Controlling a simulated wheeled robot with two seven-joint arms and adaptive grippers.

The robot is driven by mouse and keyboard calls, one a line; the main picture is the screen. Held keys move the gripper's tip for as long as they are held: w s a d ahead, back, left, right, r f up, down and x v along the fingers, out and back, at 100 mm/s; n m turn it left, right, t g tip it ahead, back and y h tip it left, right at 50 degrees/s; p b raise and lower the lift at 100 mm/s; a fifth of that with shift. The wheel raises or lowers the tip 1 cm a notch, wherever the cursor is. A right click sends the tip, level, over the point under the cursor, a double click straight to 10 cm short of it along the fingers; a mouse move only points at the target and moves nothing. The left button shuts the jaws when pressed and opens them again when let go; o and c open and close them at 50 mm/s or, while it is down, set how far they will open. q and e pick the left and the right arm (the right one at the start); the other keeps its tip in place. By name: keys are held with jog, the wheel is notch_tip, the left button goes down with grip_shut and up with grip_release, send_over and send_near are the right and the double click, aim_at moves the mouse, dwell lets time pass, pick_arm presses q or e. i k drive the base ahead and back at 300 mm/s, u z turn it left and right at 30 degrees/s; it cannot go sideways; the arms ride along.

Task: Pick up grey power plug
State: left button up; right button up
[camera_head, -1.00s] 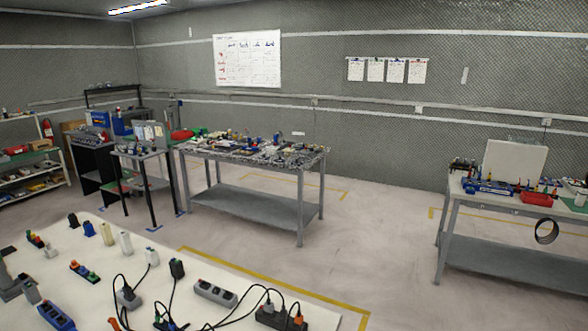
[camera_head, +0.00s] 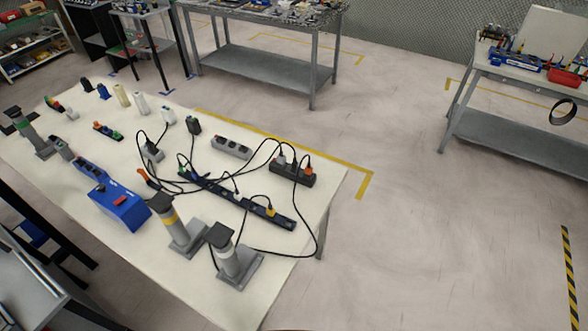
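A small light-grey plug (camera_head: 282,158) with a black cable stands in the dark power strip (camera_head: 291,176) near the right edge of the white table (camera_head: 325,195). A black plug and an orange plug (camera_head: 308,171) stand in the same strip. A grey block (camera_head: 152,154) with a black cable sits further left; I cannot tell whether it is a plug or a socket. A whitish plug (camera_head: 237,196) and a yellow plug (camera_head: 270,210) stand in the long dark-blue strip (camera_head: 215,191). Neither of my grippers is in view.
A grey socket strip (camera_head: 231,148) lies near the back edge. Two grey posts on bases (camera_head: 187,238) (camera_head: 242,268) and a blue box (camera_head: 119,206) stand near the front. Black cables loop between the strips. The floor right of the table is clear.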

aim_at(281, 159)
jog(key=k, duration=1)
jog(key=z, duration=1)
jog(key=i, duration=3.45)
jog(key=u, duration=3.15)
jog(key=i, duration=0.5)
jog(key=u, duration=0.05)
